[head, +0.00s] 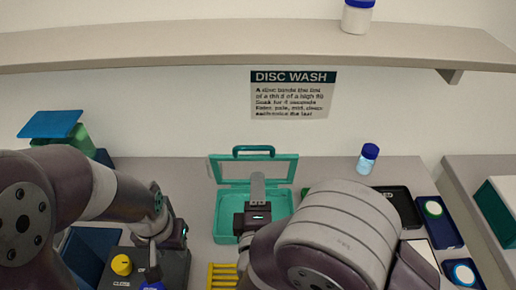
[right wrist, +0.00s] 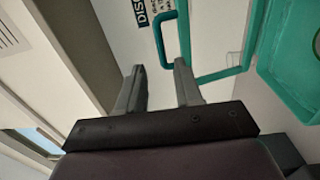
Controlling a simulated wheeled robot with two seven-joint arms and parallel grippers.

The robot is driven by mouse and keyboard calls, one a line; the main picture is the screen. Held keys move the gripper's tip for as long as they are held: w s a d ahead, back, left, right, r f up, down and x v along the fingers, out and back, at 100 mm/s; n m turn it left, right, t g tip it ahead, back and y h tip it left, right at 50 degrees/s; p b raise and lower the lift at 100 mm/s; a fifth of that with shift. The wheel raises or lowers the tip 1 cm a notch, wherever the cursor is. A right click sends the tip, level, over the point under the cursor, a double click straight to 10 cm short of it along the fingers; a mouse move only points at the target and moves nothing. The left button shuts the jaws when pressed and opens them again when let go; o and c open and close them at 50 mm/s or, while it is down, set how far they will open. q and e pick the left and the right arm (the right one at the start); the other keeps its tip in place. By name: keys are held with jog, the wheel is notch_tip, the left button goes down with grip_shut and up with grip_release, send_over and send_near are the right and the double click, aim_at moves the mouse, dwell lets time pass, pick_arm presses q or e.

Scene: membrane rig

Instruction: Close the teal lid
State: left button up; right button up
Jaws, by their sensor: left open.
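The teal lid (head: 286,169) stands raised at the back of the teal box (head: 224,222), with its handle (head: 253,148) at the top. The lid is a teal frame around a pale, clear-looking panel. My right gripper (head: 257,184) is over the box in front of the lid. In the right wrist view its fingers (right wrist: 157,92) are apart with nothing between them; the handle (right wrist: 161,40) shows beyond the tips. I cannot tell the exact gap. My left gripper (head: 153,262) is open above the dark control box at left; its fingertips are hard to make out.
The control box (head: 120,282) has a yellow knob (head: 121,264). A yellow rack (head: 222,275) lies in front of the teal box. A blue-capped bottle (head: 367,160) stands behind at right. Dark trays (head: 437,222) are at right. A shelf (head: 250,42) spans above.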

aim_at(257, 147)
jog(key=w, duration=0.4)
jog(key=w+p, duration=0.1)
jog(key=w, duration=0.3)
jog(key=w+p, duration=0.1)
jog(key=w, duration=0.3)
jog(key=shift+r, duration=0.3)
grip_shut()
jog(key=shift+f, duration=0.1)
